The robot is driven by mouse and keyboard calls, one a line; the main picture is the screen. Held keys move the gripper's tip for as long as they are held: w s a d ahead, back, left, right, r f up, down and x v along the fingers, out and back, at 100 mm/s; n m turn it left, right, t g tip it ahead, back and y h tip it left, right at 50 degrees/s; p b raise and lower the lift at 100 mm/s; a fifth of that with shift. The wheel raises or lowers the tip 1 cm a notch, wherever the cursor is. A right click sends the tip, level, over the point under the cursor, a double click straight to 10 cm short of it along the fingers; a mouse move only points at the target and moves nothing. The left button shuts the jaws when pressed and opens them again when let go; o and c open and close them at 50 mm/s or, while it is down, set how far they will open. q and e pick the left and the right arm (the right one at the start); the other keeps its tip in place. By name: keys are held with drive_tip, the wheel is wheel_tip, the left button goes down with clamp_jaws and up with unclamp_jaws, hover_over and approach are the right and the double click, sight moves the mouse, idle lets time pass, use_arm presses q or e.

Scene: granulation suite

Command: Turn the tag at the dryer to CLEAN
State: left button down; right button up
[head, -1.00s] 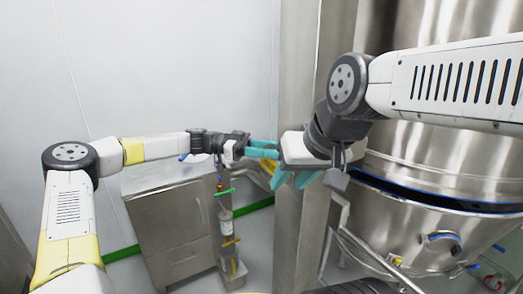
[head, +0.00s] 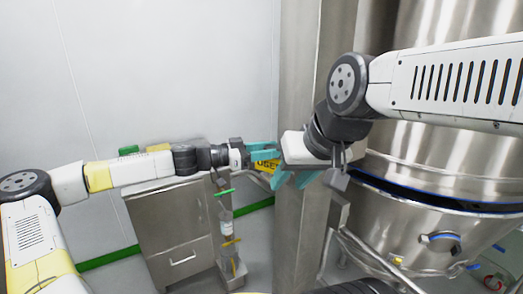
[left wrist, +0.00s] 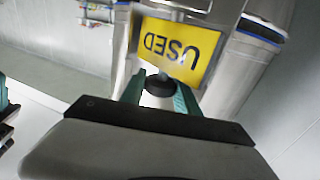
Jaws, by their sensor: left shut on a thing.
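The yellow tag (head: 266,165) hangs at the steel post beside the dryer (head: 430,180), and shows partly behind my grippers in the head view. In the left wrist view the tag (left wrist: 168,45) reads USED, upside down, with a dark round knob (left wrist: 160,85) at its near edge. My left gripper (head: 268,155) is shut at the tag; its teal fingers (left wrist: 160,95) stand on both sides of the knob. My right gripper (head: 292,182) is beside it, its teal fingers apart and pointing down, with nothing seen between them.
The steel post (head: 300,60) stands close to both grippers.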

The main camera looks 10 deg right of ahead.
use_arm(q)
drive_tip(key=n+t+y, duration=0.1)
drive_tip(key=n+t, duration=0.1)
drive_tip(key=t, duration=0.1)
drive_tip(key=n+t+y, duration=0.1)
drive_tip(key=n+t, duration=0.1)
drive_tip(key=t, duration=0.1)
drive_tip(key=shift+s+d+n+t, duration=0.2)
drive_tip(key=shift+n+t, duration=0.1)
drive_tip(key=shift+t, duration=0.1)
drive_tip(key=n+t+y, duration=0.3)
drive_tip(key=t, duration=0.1)
drive_tip(key=shift+r+t, duration=0.1)
drive_tip(key=shift+t, duration=0.2)
drive_tip(key=n+t+y, duration=0.2)
drive_tip(key=n+y, duration=0.1)
drive_tip(key=shift+y, duration=0.4)
drive_tip(key=shift+w+a+n+t+y, duration=0.1)
drive_tip(key=shift+w+n+t+y, duration=0.05)
drive_tip(key=shift+n+t+y, duration=0.85)
drive_tip(key=shift+a+y, duration=0.1)
drive_tip(key=shift+y, duration=0.3)
drive_tip(key=c, duration=0.9)
unclamp_jaws()
drive_tip(key=shift+w, duration=0.1)
drive_tip(key=shift+h, duration=0.3)
